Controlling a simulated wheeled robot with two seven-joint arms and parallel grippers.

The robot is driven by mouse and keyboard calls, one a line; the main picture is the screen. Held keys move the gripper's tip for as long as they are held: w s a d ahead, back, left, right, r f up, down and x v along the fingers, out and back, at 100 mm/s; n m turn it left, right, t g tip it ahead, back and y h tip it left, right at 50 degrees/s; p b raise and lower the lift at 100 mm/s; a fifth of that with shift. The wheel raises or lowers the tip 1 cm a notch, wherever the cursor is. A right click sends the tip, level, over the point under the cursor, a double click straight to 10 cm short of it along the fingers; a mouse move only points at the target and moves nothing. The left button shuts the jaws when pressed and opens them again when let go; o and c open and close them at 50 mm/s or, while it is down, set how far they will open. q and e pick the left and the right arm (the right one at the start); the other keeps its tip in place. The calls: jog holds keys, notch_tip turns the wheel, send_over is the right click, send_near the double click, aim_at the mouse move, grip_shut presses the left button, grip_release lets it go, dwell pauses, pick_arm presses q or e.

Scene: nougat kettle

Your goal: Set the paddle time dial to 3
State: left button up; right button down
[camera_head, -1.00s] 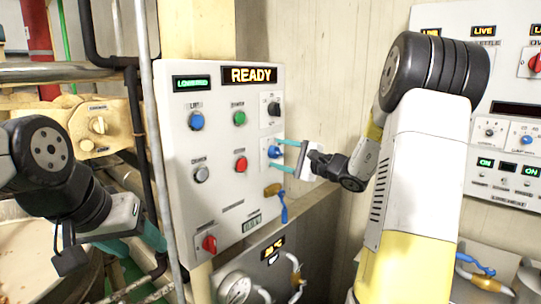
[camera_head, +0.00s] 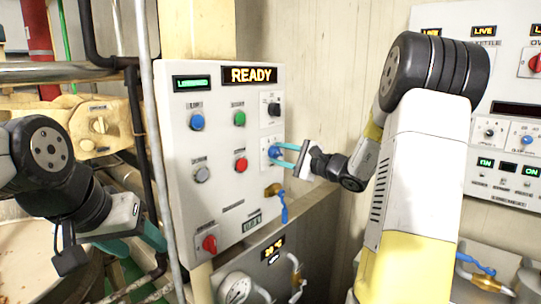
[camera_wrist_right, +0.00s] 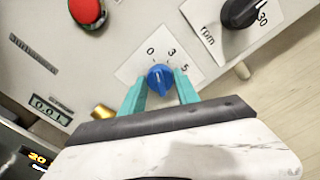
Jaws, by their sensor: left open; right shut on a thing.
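The paddle time dial is a small blue knob (camera_head: 273,152) on a white plate at the right edge of the control panel. In the right wrist view the blue knob (camera_wrist_right: 160,79) has the numbers 0, 3 and 5 around its upper side. Its pale pointer line seems to point up, nearer 0 than 3, but it is small. My right gripper (camera_head: 276,154) is shut on the knob, with one teal finger on each side; the wrist view shows this grip (camera_wrist_right: 160,86). My left gripper (camera_head: 139,243) is open and empty at the lower left, away from the panel.
The panel also holds a black rpm knob (camera_wrist_right: 239,12), a red button (camera_wrist_right: 87,10), a green button (camera_head: 239,118) and a red switch (camera_head: 209,243). A brass valve with a blue handle (camera_head: 283,205) hangs just below the dial.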

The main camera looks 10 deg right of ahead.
jog(key=m, duration=0.4)
jog(key=shift+m, duration=1.9)
jog(key=c, duration=0.9)
grip_release()
jog(key=v, duration=0.7)
jog(key=shift+s+d, duration=0.3)
